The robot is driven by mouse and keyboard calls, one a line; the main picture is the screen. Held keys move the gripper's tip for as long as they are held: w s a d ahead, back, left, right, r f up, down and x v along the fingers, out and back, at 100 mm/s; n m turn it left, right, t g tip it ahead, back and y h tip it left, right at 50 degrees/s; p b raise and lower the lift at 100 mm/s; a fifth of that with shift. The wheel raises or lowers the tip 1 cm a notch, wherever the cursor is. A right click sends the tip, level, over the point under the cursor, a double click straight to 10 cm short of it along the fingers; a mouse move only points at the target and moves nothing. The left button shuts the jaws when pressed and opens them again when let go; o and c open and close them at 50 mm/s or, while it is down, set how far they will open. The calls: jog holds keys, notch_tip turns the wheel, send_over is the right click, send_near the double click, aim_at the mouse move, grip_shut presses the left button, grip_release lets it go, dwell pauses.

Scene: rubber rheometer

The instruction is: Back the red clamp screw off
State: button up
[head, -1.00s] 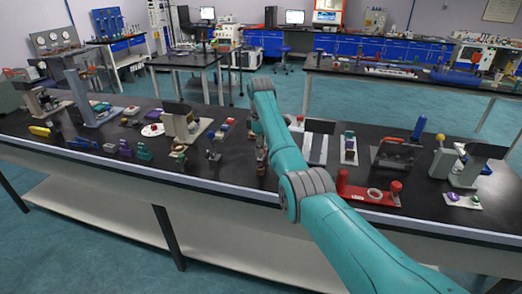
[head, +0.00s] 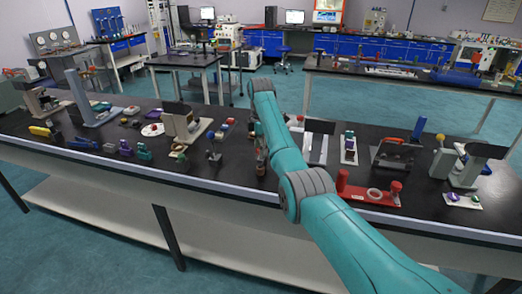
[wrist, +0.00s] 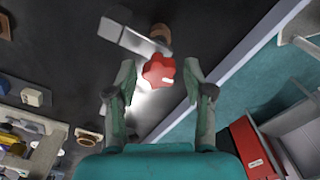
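The red clamp screw has a lobed red knob (wrist: 159,70) with a small white mark, seen from above in the wrist view. It sits at the end of a light grey metal piece (wrist: 125,36) on the dark bench. My gripper (wrist: 159,76) has its two fingers apart, one on each side of the knob, with a visible gap on both sides. Whether the fingertips are level with the knob or above it I cannot tell. In the head view my arm hides the knob and most of my gripper.
The bench's front edge (wrist: 232,70) runs close to the right of my gripper. A white-topped block (wrist: 32,95) and other fixtures lie to the left.

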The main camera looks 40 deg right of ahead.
jog(key=m, duration=0.4)
jog(key=shift+m, duration=0.3)
jog(key=m, duration=0.4)
jog(key=shift+m, duration=0.3)
jog(key=m, duration=0.4)
jog(key=shift+m, duration=0.3)
jog(key=m, duration=0.4)
jog(key=shift+m, duration=0.3)
